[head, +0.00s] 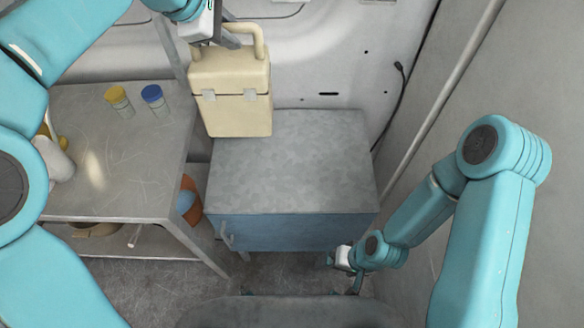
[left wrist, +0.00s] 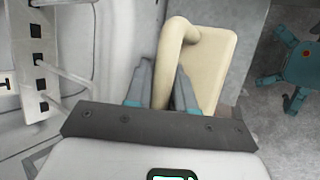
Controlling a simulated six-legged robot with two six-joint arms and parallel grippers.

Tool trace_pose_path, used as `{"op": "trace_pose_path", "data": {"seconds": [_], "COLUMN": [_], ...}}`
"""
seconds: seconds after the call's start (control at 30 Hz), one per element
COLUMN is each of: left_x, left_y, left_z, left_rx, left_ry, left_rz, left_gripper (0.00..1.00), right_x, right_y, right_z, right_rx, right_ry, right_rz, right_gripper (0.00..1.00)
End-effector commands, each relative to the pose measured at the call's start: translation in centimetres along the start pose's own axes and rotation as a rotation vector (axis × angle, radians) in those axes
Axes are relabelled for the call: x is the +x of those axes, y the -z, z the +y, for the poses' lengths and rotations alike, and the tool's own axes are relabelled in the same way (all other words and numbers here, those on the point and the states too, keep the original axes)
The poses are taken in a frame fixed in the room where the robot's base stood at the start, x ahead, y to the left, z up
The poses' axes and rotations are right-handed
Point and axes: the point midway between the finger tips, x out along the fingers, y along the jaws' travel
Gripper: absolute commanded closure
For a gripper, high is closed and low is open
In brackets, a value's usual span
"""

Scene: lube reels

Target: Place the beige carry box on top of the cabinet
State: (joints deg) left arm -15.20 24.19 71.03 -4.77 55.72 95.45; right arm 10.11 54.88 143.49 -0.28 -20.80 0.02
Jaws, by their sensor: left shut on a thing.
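The beige carry box (head: 232,90) hangs upright from its looped handle, with two pale latches on its front. My left gripper (head: 230,38) is shut on that handle. In the left wrist view, the box (left wrist: 222,60) shows from above, with its handle between the fingers (left wrist: 163,85). The cabinet (head: 300,160) has a mottled grey top and a blue front. The box's lower end overlaps the back left corner of the cabinet top; whether they touch is unclear. My right gripper (head: 345,268) is low before the cabinet's front right, its fingers too small to read.
A metal table (head: 120,180) stands left of the cabinet, with a yellow-capped jar (head: 118,101) and a blue-capped jar (head: 153,100). An orange and blue object (head: 188,200) sits between them. A wall and pole (head: 440,95) bound the right. The cabinet top is otherwise clear.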

Motion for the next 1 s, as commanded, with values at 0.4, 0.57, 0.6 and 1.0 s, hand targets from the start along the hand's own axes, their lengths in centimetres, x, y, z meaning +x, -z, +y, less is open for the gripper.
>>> {"op": "trace_pose_path", "data": {"seconds": [0.4,0.57,0.6,1.0], "left_x": [3.9,7.1,8.0,15.1], "left_y": [1.6,2.8,3.2,5.8], "left_z": [-3.2,-5.3,-5.9,-10.1], "left_rx": [-0.002,-0.004,-0.003,-0.002], "left_ry": [-0.003,0.002,0.002,-0.004], "left_rz": [-0.001,0.000,0.000,0.000], "left_gripper": [1.00,1.00,1.00,1.00], "right_x": [4.2,4.6,4.7,4.9], "right_y": [0.1,0.1,0.1,0.1], "right_z": [1.5,1.6,1.7,1.8], "right_rx": [0.000,-0.001,-0.001,0.000], "right_ry": [0.000,0.000,0.000,0.000], "right_rz": [0.000,0.000,0.000,0.000], "right_gripper": [0.15,0.15,0.15,0.15]}}
